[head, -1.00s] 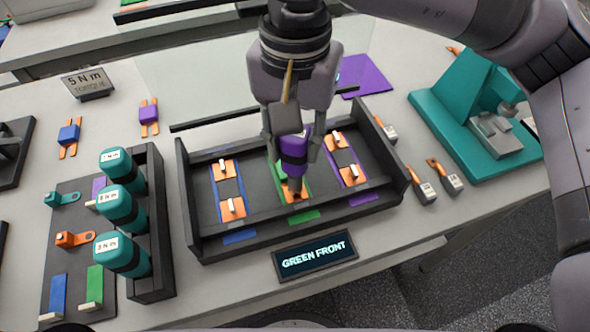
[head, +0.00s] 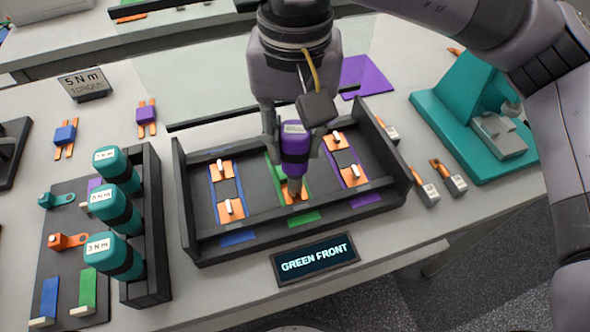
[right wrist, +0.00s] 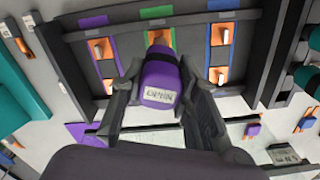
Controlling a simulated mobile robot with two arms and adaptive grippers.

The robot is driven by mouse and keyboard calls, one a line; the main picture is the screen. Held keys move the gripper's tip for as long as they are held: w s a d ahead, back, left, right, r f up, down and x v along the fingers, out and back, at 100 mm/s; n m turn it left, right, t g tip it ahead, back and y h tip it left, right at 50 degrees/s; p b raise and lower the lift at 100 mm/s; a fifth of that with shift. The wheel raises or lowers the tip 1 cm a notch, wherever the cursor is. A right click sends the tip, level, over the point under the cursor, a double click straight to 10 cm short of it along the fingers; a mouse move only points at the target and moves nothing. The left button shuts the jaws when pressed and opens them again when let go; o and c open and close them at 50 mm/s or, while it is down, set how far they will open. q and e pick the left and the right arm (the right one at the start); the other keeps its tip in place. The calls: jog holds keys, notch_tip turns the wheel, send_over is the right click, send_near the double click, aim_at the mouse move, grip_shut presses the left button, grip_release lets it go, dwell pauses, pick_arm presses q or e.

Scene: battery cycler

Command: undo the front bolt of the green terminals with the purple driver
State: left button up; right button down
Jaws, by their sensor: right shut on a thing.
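My right gripper (head: 294,150) is shut on the purple driver (head: 295,158), which it holds nearly upright over the green lane of the black tray (head: 225,247). The driver's grey tip reaches down to the orange front terminal (head: 303,193) on the green strip (head: 272,172); the bolt under it is hidden, and I cannot tell whether the tip is seated. In the right wrist view the driver (right wrist: 160,78) sits between both fingers, its label facing the camera, with the orange front terminal (right wrist: 160,36) just beyond. My left gripper is not in view.
Blue (head: 230,190) and purple (head: 345,160) lanes with orange terminals and upright bolts flank the green one. A screen (head: 316,260) reads GREEN FRONT. Several teal drivers (head: 113,257) stand in a rack at left. A teal fixture (head: 455,115) stands at right.

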jog(key=shift+f+n, duration=0.15)
jog(key=shift+n, duration=0.65)
jog(key=shift+b, duration=0.3)
jog(key=shift+n+b, duration=0.4)
jog(key=shift+n, duration=0.9)
